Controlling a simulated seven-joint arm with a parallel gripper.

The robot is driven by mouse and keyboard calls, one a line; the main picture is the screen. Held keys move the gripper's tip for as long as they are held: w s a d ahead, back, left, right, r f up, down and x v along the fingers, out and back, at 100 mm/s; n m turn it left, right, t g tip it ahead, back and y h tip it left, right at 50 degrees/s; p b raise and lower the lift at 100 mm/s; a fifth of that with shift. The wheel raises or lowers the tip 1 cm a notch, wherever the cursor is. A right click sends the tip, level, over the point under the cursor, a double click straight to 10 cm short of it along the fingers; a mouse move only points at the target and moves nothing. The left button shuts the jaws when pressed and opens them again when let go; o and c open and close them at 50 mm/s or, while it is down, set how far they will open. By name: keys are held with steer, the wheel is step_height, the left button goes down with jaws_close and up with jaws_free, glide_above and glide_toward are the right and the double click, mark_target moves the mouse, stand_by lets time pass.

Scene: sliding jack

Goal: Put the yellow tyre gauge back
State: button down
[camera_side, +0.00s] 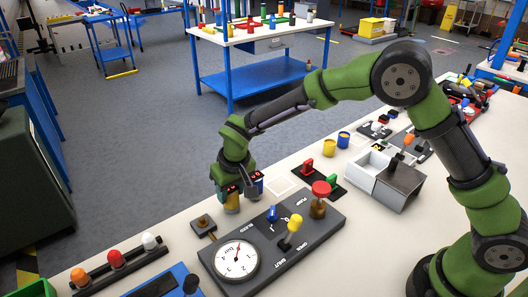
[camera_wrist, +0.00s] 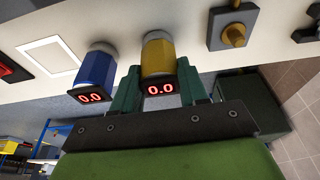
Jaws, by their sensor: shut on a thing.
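The yellow tyre gauge (camera_wrist: 158,53) has a dark display reading 0.0. My gripper (camera_wrist: 157,84) is shut on it, with one green finger on each side. In the side view my gripper (camera_side: 232,190) is low over the near bench, and the yellow gauge (camera_side: 231,208) shows under it. I cannot tell whether the gauge touches the bench. A blue gauge (camera_wrist: 96,70), also reading 0.0, is close beside it on the left in the wrist view. The blue gauge also shows in the side view (camera_side: 257,184), right of the yellow one and partly hidden.
A white square outline (camera_side: 281,185) marks bare bench right of the gauges. A panel with a round dial (camera_side: 237,261) and coloured controls lies in front. A small block with a brass knob (camera_side: 203,222) is at left. Yellow and blue cups (camera_side: 329,147) stand behind.

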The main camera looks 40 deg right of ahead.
steer(key=c, duration=0.6)
jaws_free()
steer(key=shift+f, duration=0.15)
steer(key=s+d+r+m, duration=0.1)
steer(key=s+d+r, duration=0.25)
steer(key=r, duration=0.55)
steer(key=s+d+r, duration=0.2)
steer(key=s+r, duration=0.2)
steer(key=r, duration=0.5)
steer(key=s+d+r+m+t+y, duration=0.1)
steer(key=s+d+t, duration=0.1)
steer(key=s+d, duration=0.3)
steer(key=s+d+r+m+t+y, duration=0.1)
steer(key=s+d, duration=0.4)
steer(key=s, duration=0.8)
steer(key=shift+d+r+m+t, duration=0.2)
steer(key=shift+d+m+t, duration=0.15)
steer(key=shift+m+t, duration=0.25)
